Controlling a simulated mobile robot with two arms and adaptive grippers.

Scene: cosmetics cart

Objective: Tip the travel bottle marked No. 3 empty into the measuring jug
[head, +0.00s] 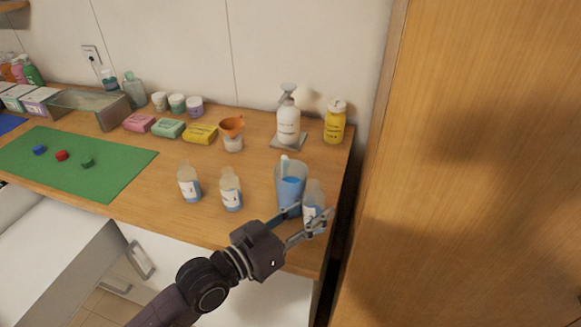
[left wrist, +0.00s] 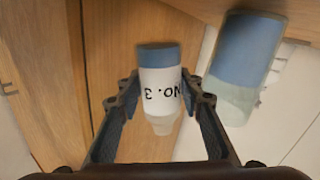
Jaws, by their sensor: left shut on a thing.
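The travel bottle marked No. 3 (head: 312,198) is clear with a white label, without a cap, and stands upright near the table's right front edge. My left gripper (head: 312,221) is shut on it; in the left wrist view the bottle (left wrist: 160,82), with its "No. 3" label and blue liquid, sits between the fingers (left wrist: 160,105). The measuring jug (head: 290,172) stands just behind and left of the bottle and holds blue liquid. It also shows in the left wrist view (left wrist: 245,60). I cannot tell whether bottle and jug touch. My right gripper is not in view.
Two similar bottles (head: 189,184) (head: 231,190) stand left of the jug. A green mat (head: 115,165) with three small caps lies further left. A white pump bottle (head: 288,120), a yellow bottle (head: 334,125) and an orange funnel (head: 232,125) on a jar stand behind. A wooden panel (head: 470,150) rises at right.

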